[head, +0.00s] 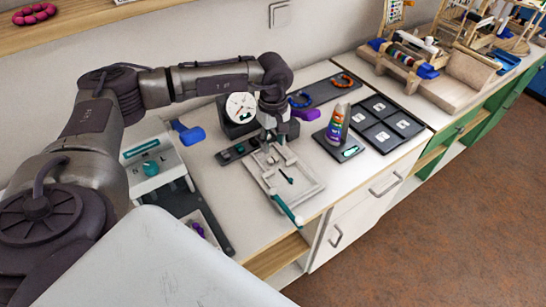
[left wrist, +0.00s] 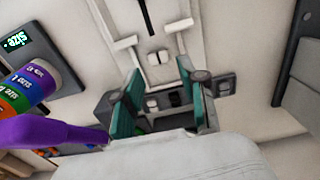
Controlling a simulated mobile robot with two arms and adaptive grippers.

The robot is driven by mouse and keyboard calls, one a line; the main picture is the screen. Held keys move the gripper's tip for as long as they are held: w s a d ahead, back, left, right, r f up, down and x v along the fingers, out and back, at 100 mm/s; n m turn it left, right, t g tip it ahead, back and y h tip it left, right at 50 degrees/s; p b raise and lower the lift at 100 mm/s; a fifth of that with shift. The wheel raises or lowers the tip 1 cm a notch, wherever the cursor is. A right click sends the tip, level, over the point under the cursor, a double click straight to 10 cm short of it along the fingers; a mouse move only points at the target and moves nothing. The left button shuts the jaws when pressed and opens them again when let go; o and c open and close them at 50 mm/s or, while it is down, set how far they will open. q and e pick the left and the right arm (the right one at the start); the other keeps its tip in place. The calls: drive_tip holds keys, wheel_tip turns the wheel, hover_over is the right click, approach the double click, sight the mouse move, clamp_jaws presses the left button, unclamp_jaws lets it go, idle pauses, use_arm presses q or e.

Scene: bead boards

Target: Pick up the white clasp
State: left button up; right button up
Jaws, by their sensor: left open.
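My left gripper (head: 268,136) points down over the counter, beside the pale board frame. In the left wrist view its two teal fingers (left wrist: 157,98) stand apart with nothing gripped between them. A small white clasp (left wrist: 152,103) shows between the fingers, in a dark sorting tray (left wrist: 237,84), beside a black piece. The tray also shows in the head view (head: 237,152), partly behind the gripper; I cannot pick out the white clasp there. My right gripper is not in view.
The pale board frame (head: 312,187) lies just in front of the gripper. A rainbow size cone (head: 338,123) stands to its right, and a dial gauge (head: 241,107) stands behind. A dark four-square panel (head: 380,122) lies further right. A white box with a teal knob (head: 150,168) is at left.

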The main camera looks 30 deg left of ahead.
sight(274, 159)
use_arm(q)
drive_tip(key=shift+w+f, duration=0.1)
drive_tip(key=shift+f, duration=0.55)
drive_tip(key=shift+w+f, duration=0.1)
drive_tip(key=shift+f, duration=0.25)
wheel_tip(274, 159, down, 2)
drive_tip(key=shift+f+p, duration=0.2)
drive_tip(key=shift+p, duration=0.55)
wheel_tip(274, 159, down, 2)
drive_tip(key=shift+w+a+f, duration=0.1)
drive_tip(key=shift+f, duration=0.35)
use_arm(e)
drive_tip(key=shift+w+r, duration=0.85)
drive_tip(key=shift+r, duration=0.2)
use_arm(q)
drive_tip(key=c, duration=0.5)
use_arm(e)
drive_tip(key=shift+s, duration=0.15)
